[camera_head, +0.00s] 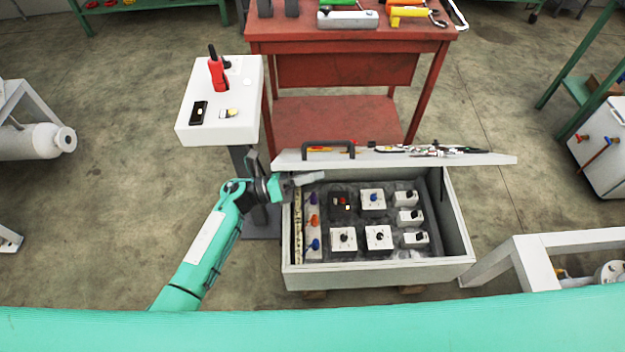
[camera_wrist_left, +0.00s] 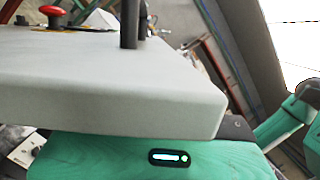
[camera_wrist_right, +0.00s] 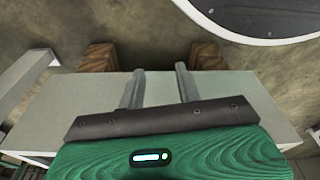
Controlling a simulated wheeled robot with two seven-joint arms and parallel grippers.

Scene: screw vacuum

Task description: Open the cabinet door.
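The cabinet (camera_head: 378,272) is a grey box with switches and knobs inside. Its door (camera_head: 480,158) stands swung up at the far edge, seen nearly edge-on, leaving the inside exposed. The black door handle (camera_head: 328,146) is on the door's outer side. My left gripper (camera_head: 308,179) is at the left end of the door, close against its inner side; its finger gap is unclear. In the left wrist view the door (camera_wrist_left: 110,95) covers the fingers, with a handle post (camera_wrist_left: 130,25) beyond. My right gripper (camera_wrist_right: 160,72) is open and empty by the cabinet's pale side (camera_wrist_right: 60,108).
A white pedestal (camera_head: 180,128) with a red device (camera_head: 217,70) stands left of the cabinet. A red table (camera_head: 350,45) with tools is behind it. A white frame (camera_head: 530,265) stands close on the right. Wooden blocks (camera_wrist_right: 97,57) support the cabinet.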

